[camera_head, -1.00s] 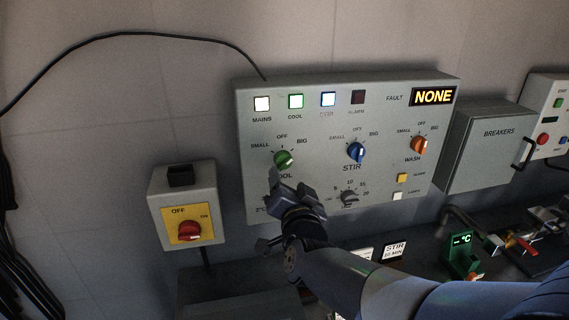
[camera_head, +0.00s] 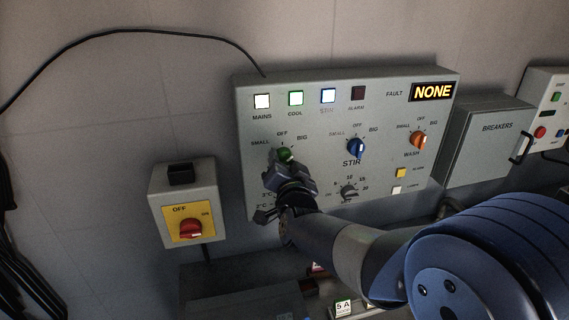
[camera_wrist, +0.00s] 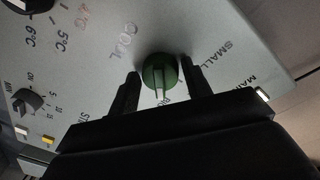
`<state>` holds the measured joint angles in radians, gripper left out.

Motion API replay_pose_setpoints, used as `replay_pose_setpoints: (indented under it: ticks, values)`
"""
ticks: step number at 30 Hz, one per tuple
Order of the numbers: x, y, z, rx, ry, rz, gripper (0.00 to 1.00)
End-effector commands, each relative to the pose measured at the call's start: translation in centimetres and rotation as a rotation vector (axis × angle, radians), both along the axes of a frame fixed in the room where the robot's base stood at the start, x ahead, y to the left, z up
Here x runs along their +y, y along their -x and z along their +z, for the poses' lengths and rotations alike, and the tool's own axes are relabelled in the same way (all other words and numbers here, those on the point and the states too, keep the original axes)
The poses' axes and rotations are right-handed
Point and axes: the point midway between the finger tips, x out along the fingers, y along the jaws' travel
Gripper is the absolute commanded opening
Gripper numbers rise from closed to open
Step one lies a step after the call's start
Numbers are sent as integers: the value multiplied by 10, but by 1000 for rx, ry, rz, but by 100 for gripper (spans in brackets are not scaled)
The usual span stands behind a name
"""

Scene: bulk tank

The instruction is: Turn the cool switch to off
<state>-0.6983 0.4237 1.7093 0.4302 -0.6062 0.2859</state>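In the wrist view the knob (camera_wrist: 159,72) shows a pale pointer line, turned toward the BIG side rather than OFF. My gripper (camera_head: 287,167) is at the knob and hides its lower part and the COOL label in the head view. In the wrist view my gripper (camera_wrist: 159,82) is open, one finger on each side of the knob, with narrow gaps; contact is not visible.
The blue STIR knob (camera_head: 356,148) and orange WASH knob (camera_head: 418,140) are to the right. A dial (camera_head: 349,191) sits below them. A red-and-yellow switch box (camera_head: 187,205) hangs at the left, a BREAKERS box (camera_head: 488,140) at the right.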

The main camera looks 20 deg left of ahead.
Motion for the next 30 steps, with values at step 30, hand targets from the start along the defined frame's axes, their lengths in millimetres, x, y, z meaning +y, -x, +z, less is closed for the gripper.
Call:
replay_pose_setpoints:
  ticks: [30]
  values:
    - [-1, 0, -4, -138, 225, 1, 16]
